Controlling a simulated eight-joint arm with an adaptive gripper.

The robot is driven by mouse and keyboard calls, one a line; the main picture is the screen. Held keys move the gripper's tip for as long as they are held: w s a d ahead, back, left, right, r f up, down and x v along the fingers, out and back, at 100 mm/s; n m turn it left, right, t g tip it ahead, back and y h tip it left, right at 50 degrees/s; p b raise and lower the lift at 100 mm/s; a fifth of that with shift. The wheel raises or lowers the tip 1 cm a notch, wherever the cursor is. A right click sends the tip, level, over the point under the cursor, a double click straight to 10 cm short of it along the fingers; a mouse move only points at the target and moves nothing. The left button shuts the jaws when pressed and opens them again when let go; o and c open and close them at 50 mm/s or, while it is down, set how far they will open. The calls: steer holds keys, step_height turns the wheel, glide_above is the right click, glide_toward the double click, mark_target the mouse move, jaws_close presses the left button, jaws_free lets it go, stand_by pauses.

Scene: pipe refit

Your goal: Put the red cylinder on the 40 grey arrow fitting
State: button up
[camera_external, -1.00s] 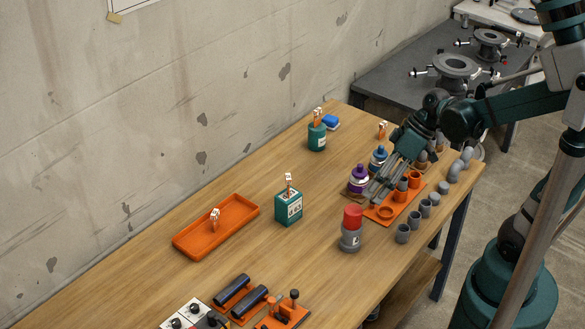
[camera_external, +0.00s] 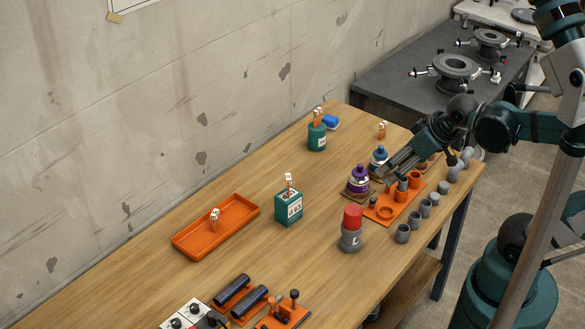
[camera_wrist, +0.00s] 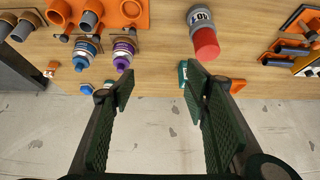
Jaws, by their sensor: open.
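The red cylinder (camera_external: 353,217) sits upright on top of a grey fitting (camera_external: 351,241) with a white label, near the front edge of the wooden table. In the wrist view the red cylinder (camera_wrist: 206,44) caps the same grey fitting (camera_wrist: 199,20); its label seems to read 40, with a mark beside it that could be an arrow. My gripper (camera_external: 386,172) is open and empty, above the table behind and to the right of the fitting. In the wrist view my fingers (camera_wrist: 157,84) are spread wide, with nothing between them.
An orange plate (camera_external: 378,213) with fittings and several grey cups lie to the right. Purple (camera_external: 359,179) and blue (camera_external: 379,157) bottles stand close to my gripper. A teal box (camera_external: 289,208) and an orange tray (camera_external: 184,245) stand left. Table between them is clear.

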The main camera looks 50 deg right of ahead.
steer(key=shift+s+d+r+t, duration=0.15)
steer(key=shift+r+t, duration=0.15)
steer(key=shift+r, duration=0.2)
